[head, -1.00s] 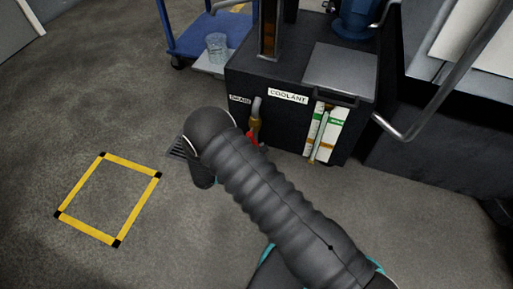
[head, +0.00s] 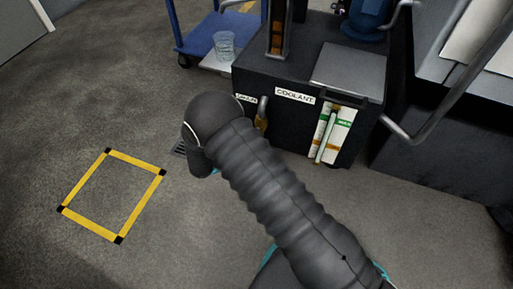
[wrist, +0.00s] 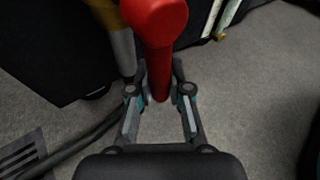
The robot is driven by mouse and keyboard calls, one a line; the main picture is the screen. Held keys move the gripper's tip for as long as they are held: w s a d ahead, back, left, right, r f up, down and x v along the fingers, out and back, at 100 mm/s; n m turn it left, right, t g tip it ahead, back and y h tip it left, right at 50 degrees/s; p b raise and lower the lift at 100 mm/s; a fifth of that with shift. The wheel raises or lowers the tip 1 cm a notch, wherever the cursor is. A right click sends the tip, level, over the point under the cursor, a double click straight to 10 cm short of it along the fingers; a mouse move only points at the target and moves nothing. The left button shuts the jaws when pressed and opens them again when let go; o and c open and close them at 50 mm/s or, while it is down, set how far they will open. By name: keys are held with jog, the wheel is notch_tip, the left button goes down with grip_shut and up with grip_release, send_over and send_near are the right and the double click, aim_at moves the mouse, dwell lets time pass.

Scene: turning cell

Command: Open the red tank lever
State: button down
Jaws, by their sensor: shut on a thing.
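The red tank lever (wrist: 160,35) shows large in the wrist view, with its round end near the top and its handle reaching down between my fingers. My gripper (wrist: 159,88) is shut on the lever's handle, one finger on each side. Beside the lever on the left is a metal and brass pipe (wrist: 122,50). In the head view the brass drain valve (head: 262,110) shows on the front of the black coolant tank (head: 285,135), while my arm hides the red lever and the gripper's fingers.
A floor grate (wrist: 22,153) and a dark hose lie at the lower left of the wrist view. A yellow floor square (head: 85,180) is empty at left.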

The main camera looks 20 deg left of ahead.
jog(key=shift+a+f+m+y, duration=0.15)
jog(key=shift+a+m+y, duration=0.15)
jog(key=shift+m+y, duration=0.15)
jog(key=shift+a, duration=0.1)
jog(key=c, duration=1.1)
grip_release()
jog(key=v, duration=1.2)
jog(key=shift+w+a+r, duration=0.1)
jog(key=shift+w+r, duration=0.05)
jog(key=shift+r, duration=0.1)
